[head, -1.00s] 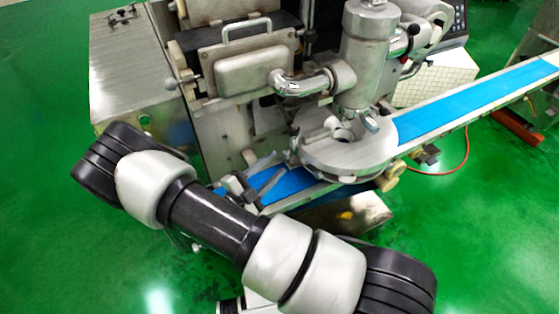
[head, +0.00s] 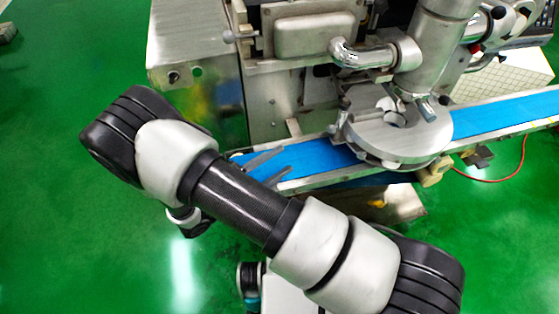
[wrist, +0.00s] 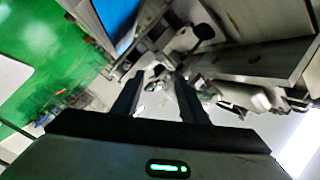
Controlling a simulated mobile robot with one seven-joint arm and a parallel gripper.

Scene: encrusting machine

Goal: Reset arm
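My arm crosses the lower half of the head view in front of the encrusting machine (head: 311,32).
The blue conveyor belt (head: 510,113) runs under the machine's round metal plate (head: 395,140), beyond my arm. A red hose (head: 492,180) lies on the green floor (head: 60,220) at right. The floor at left looks open.

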